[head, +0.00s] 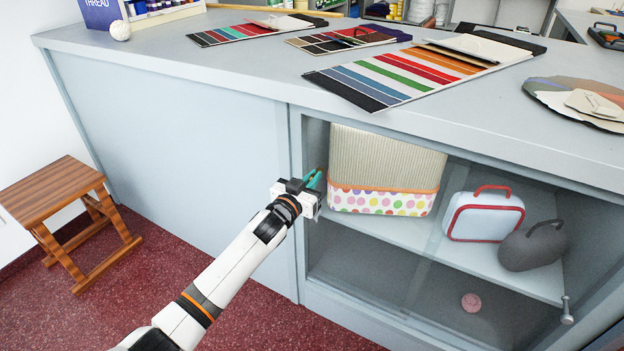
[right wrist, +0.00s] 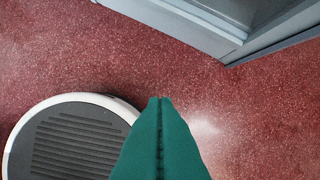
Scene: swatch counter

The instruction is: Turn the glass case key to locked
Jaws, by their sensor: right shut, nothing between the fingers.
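The glass case (head: 297,150) is the glazed front part of the grey counter, with bags behind its panes. A small silver piece (head: 567,310), possibly the key or its lock, sticks out at the case's lower right. I cannot make out which way it is turned. My left gripper (head: 314,179), with teal fingers, is in front of the case's left edge, far from the silver piece. Whether its fingers are apart is too small to tell. My right gripper (right wrist: 160,100) is shut and empty in the right wrist view, above the red floor.
The countertop (head: 250,75) holds swatch cards (head: 400,75) and a round swatch stack (head: 590,100). A wooden stool (head: 55,190) stands at left. A grey cabinet edge (right wrist: 235,30) shows top right in the right wrist view. Much of the red floor (head: 190,245) is clear.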

